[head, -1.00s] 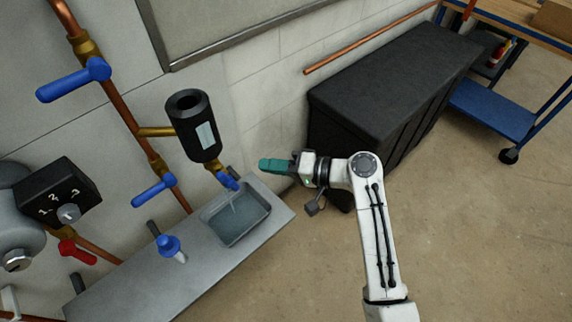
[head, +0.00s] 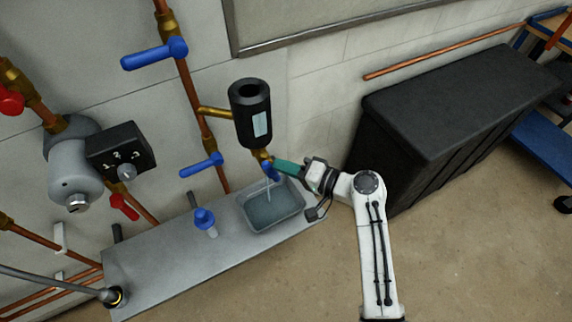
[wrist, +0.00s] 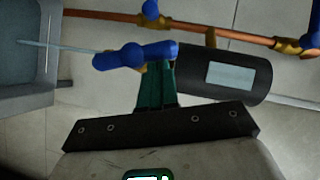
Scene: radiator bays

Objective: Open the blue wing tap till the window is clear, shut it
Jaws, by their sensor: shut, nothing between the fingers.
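The blue wing tap (head: 269,171) sits under the black cylinder (head: 249,100). It shows large in the wrist view (wrist: 135,56), its wing lying across the picture. A thin stream runs from it into the grey basin (head: 299,206). The window (head: 260,124) on the cylinder is pale blue-grey and looks even; in the wrist view (wrist: 230,75) it is pale too. My gripper (head: 279,167) is shut and empty, its teal fingers beside the tap's right side. In the wrist view the fingers (wrist: 157,85) end at the tap's wing; I cannot tell whether they touch.
Blue lever handles sit on the copper pipe above (head: 155,54) and below (head: 203,165). Another blue tap (head: 205,218) stands on the grey bench (head: 165,268). A red handle (head: 124,206) is at left. A black chest (head: 450,105) stands right of my arm. Open floor lies in front.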

